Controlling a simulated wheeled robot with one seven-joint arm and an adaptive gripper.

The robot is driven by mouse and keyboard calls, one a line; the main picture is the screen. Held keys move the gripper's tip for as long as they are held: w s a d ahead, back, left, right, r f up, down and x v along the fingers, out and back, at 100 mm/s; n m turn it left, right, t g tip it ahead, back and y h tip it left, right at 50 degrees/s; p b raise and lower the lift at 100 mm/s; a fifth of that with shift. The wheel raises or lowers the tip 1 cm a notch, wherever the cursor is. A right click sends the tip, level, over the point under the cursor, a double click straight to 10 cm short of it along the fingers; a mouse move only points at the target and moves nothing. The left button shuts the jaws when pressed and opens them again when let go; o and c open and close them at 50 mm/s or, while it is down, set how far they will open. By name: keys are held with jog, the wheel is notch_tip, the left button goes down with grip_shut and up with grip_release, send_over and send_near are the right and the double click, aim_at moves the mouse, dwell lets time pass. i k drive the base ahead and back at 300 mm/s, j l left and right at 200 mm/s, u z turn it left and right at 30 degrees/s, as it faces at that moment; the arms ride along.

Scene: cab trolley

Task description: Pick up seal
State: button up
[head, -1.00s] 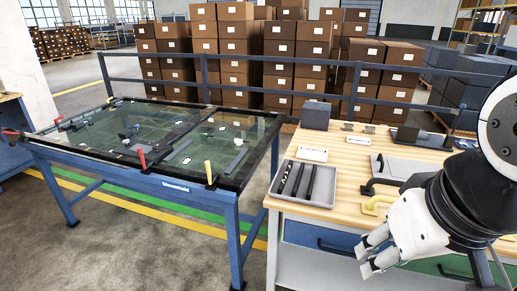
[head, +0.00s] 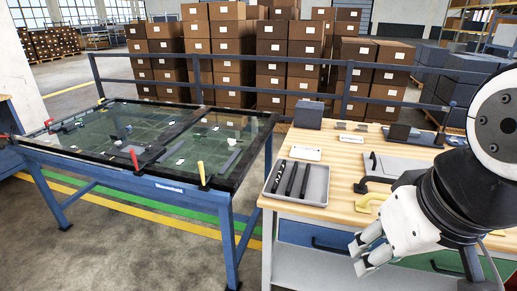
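A grey tray (head: 318,190) sits on the wooden workbench, left of its middle. Several dark strips (head: 291,178) lie side by side in it; one has light marks. They may include the seal, but I cannot tell which one. My gripper (head: 362,254) is at the lower right, in front of the bench's front edge and apart from the tray. Its two pale fingers are spread with a gap between them, and nothing shows in them.
The wooden workbench (head: 330,206) also bears a yellow handle (head: 369,203), a black handle (head: 374,184), a grey block (head: 308,115) and white labels. A glass-topped blue table (head: 140,172) stands to the left. A railing and stacked boxes are behind.

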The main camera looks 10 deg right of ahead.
aim_at(290, 185)
jog(key=i+l, duration=0.1)
jog(key=i, duration=0.5)
jog(key=i+l, duration=0.1)
jog(key=i, duration=0.45)
